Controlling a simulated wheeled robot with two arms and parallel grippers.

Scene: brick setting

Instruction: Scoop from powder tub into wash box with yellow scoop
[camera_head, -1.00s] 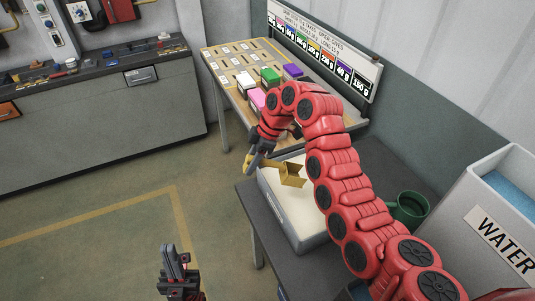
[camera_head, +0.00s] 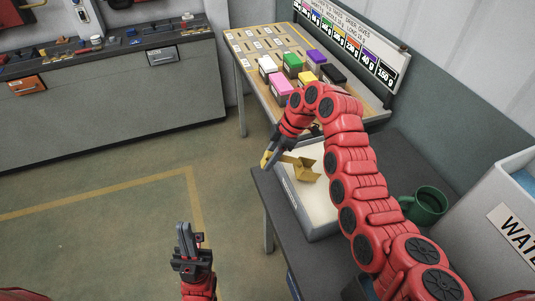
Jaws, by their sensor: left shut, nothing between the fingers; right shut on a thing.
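The yellow scoop (camera_head: 308,170) is held by its handle in my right gripper (camera_head: 269,160), which is shut on it. The scoop's cup is over the grey tub of pale powder (camera_head: 318,203); I cannot tell whether it touches the powder. My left gripper (camera_head: 185,229) is shut and empty, raised above the floor at the lower middle. No box is labelled as a wash box in view.
Several coloured boxes, such as pink (camera_head: 281,86) and green (camera_head: 293,63), stand on the wooden table (camera_head: 254,60) behind. A green mug (camera_head: 425,205) and a grey WATER bin (camera_head: 490,215) are at the right. A grey cabinet (camera_head: 110,95) lines the left.

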